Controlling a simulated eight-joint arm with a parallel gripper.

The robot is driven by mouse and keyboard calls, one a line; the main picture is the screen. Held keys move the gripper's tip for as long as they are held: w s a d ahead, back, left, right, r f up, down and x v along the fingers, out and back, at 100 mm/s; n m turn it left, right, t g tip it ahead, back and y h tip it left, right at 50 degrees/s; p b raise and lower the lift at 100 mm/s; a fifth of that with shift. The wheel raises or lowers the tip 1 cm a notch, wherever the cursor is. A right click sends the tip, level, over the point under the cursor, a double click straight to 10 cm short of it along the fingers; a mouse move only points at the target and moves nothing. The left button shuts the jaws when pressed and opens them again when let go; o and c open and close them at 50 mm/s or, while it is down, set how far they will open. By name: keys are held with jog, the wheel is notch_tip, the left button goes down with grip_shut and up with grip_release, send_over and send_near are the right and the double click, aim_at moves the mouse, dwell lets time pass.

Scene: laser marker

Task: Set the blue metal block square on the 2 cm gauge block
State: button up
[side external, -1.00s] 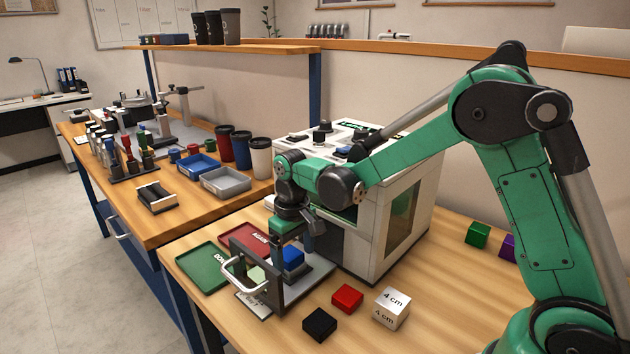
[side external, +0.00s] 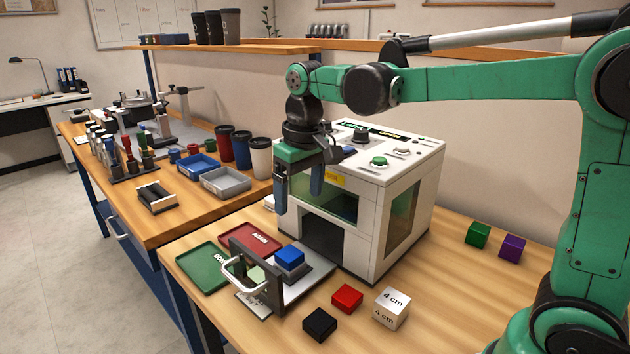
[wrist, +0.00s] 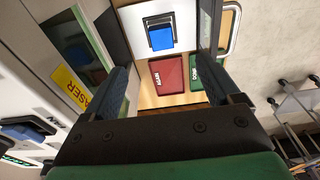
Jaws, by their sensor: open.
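The blue metal block (side external: 290,257) sits level on a grey gauge block (side external: 289,270) on the pulled-out drawer of the laser marker. In the wrist view, the blue block (wrist: 161,38) shows from above, with grey edges of the support around it. It looks roughly square to it, though small offsets cannot be told. My gripper (side external: 299,197) is open and empty, well above the blue block and in front of the machine. Its two fingers also show apart in the wrist view (wrist: 172,85). The gauge block's size marking is not readable.
The drawer's dark front plate and handle (side external: 231,275) stand beside the blocks. A green tray (side external: 203,266) and a red tray (side external: 246,243) lie to the left. A black block (side external: 319,324), a red block (side external: 347,298) and a 4 cm gauge block (side external: 391,308) stand at the right front.

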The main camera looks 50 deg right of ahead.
jog(key=s+f+t, duration=0.3)
jog(key=s+t, duration=0.3)
jog(key=s, duration=0.3)
jog(key=shift+f, duration=0.25)
jog(key=shift+s, duration=0.1)
